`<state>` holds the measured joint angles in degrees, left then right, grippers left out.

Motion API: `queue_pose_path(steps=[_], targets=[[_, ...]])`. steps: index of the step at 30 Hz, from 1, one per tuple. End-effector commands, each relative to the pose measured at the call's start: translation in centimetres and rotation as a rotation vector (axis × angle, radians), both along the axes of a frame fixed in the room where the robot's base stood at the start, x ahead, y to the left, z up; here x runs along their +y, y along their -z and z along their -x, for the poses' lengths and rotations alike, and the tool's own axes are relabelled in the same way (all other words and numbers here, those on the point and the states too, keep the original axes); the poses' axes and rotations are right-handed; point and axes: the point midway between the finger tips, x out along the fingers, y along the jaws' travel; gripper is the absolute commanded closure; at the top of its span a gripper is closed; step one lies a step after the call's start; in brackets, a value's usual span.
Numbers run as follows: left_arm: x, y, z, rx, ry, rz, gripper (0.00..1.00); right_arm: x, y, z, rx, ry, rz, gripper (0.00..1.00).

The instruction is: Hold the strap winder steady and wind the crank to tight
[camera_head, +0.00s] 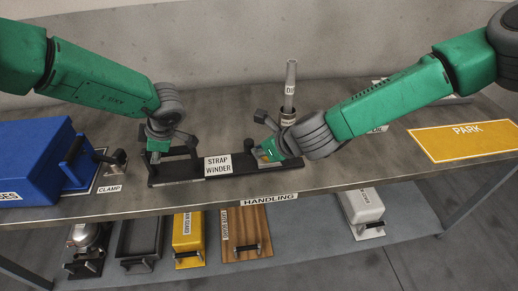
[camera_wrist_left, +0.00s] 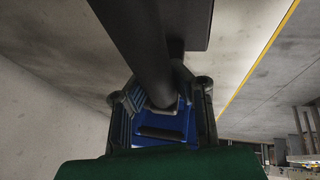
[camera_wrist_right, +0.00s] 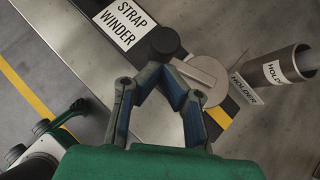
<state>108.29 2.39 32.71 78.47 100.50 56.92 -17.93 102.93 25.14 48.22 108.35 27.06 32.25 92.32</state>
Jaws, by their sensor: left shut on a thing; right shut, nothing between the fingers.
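The strap winder (camera_head: 225,168) is a long black unit with a white label on the bench's front. My left gripper (camera_head: 160,148) is shut on the dark handle bar at its left end; that bar (camera_wrist_left: 145,45) runs between the fingers in the left wrist view. My right gripper (camera_head: 266,156) is at the winder's right end, shut and empty. In the right wrist view its fingertips (camera_wrist_right: 160,70) are close to the crank's black knob (camera_wrist_right: 165,40) and grey round hub (camera_wrist_right: 206,80). Whether they touch the knob I cannot tell. A black-and-yellow stripe (camera_wrist_right: 224,113) lies beside the hub.
A holder tube (camera_head: 288,122) with a grey tool stands behind the right end. A blue case (camera_head: 35,160) and a clamp (camera_head: 116,157) are at left, a yellow PARK mat (camera_head: 465,142) at right. Several handled items fill the lower shelf (camera_head: 300,225).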

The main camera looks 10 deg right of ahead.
Motion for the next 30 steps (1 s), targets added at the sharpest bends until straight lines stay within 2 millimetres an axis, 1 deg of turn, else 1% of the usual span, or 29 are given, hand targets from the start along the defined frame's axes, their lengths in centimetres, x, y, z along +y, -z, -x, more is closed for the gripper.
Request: queue_pose_path(steps=[1, 13, 30], targets=[[0.05, 0.34, 0.22, 0.006, -0.001, -0.001, 1.0, 0.05, 0.04, -0.09, 0.0, 0.0, 0.0, 1.0], [0.03, 0.3, 0.21, 0.005, 0.0, -0.001, 1.0, 0.09, 0.04, -0.11, 0.0, 0.006, -0.001, 1.0], [0.01, 0.25, 0.2, 0.005, 0.001, -0.001, 1.0, 0.63, -0.01, -0.65, -0.002, 0.106, 0.0, 1.0]])
